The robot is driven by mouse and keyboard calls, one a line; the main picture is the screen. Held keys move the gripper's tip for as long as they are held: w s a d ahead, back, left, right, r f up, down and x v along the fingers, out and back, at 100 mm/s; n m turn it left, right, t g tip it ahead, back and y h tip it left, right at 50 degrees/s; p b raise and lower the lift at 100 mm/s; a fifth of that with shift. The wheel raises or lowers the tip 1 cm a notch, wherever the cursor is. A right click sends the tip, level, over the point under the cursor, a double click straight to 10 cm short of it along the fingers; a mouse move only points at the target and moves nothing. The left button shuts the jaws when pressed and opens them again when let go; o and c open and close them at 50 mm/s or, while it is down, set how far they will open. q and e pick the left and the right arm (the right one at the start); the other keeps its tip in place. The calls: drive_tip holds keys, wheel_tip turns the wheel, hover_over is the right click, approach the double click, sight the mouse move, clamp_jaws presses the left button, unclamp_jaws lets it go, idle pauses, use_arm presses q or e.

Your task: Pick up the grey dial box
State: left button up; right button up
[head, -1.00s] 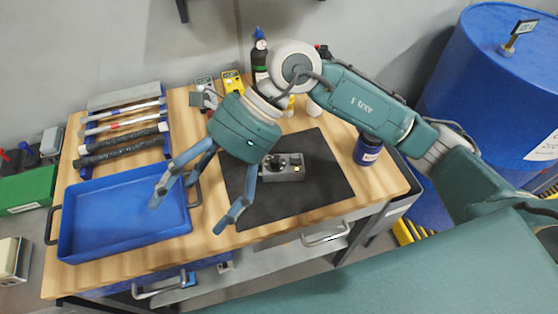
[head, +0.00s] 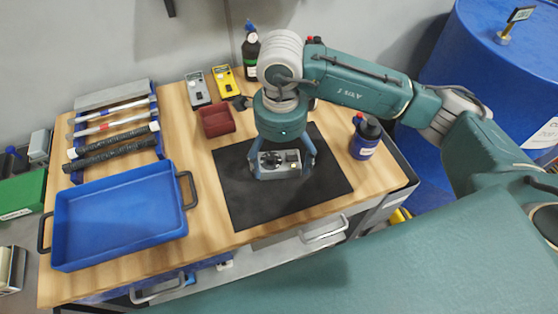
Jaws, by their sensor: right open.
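The grey dial box (head: 291,168), with black knobs on its top, sits on the black mat (head: 245,208) on the wooden workbench. My right gripper (head: 281,163) points down over it in the head view. Its fingers are spread, one at the left side and one at the right side of the box. I cannot tell whether they touch it. The gripper's palm hides the area just behind the box. My left gripper is not in view.
A blue tray (head: 120,216) is at the left. Grey and yellow meters (head: 198,90), a small red bin (head: 216,120) and a dark bottle (head: 250,55) stand at the back. A blue jar (head: 364,142) is right of the mat. The mat's front is clear.

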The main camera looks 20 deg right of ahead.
sight(280, 164)
drive_tip(key=shift+a+f+p, duration=0.1)
drive_tip(key=shift+f+p, duration=0.2)
drive_tip(key=shift+f, duration=1.45)
drive_tip(key=shift+c, duration=0.3)
drive_tip(key=c, duration=1.5)
drive_tip(key=shift+r, duration=0.1)
